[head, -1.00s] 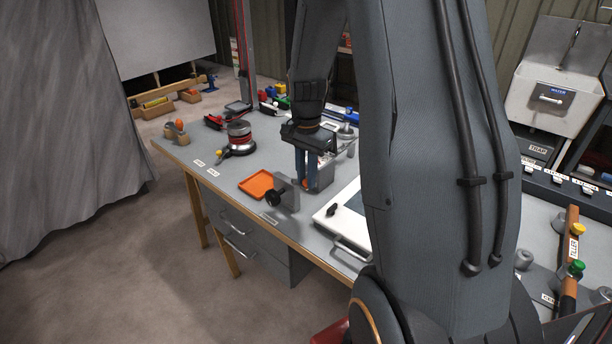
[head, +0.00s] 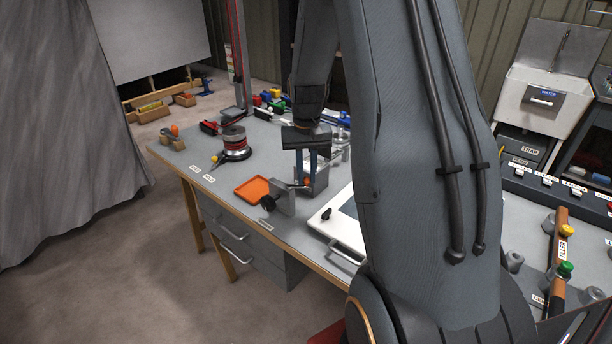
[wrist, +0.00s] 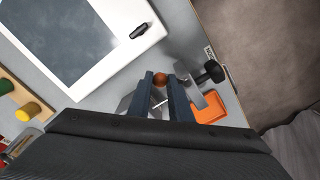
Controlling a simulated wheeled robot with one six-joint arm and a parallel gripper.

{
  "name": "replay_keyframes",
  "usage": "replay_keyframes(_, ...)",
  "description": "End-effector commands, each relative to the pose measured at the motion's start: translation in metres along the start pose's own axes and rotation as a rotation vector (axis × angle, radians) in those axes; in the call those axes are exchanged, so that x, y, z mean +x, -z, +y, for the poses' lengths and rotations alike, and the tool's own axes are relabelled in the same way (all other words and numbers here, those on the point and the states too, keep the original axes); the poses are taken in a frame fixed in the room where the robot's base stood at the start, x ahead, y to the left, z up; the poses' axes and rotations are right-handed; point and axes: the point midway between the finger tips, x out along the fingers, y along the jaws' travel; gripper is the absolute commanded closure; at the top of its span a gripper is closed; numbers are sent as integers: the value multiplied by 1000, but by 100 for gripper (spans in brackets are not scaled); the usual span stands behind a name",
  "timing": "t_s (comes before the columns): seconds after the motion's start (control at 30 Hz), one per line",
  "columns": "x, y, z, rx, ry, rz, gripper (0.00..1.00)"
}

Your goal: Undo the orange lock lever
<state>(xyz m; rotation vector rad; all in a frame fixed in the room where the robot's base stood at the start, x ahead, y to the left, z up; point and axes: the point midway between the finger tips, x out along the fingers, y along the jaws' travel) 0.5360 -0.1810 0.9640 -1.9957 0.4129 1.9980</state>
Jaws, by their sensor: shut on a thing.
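The orange lock lever shows as a round orange knob (head: 307,182) at a small grey metal fixture (head: 321,180) on the workbench. In the wrist view the knob (wrist: 160,79) lies between the tips of my two blue-grey fingers. My gripper (head: 306,177) points down over the fixture and is shut on the knob. A thin bright rod shows between the fingers below the knob in the wrist view. The fingers and my gripper's body hide much of the lever and the fixture. A grey bracket with a black knob (head: 268,203) stands just left of the fixture.
An orange tray (head: 256,188) lies left of the bracket. A white framed panel (head: 328,223) with a dark handle lies close on the right. A round red-and-grey device (head: 234,145) stands farther left. Bare bench top shows between them.

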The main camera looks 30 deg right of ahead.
Motion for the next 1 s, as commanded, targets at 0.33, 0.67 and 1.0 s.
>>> replay_keyframes(0.33, -2, 9, 0, -137, 0, 4, 100)
replay_keyframes(0.67, -2, 10, 0, -162, 0, 5, 100)
replay_keyframes(1.0, -2, 10, 0, -161, 0, 5, 64)
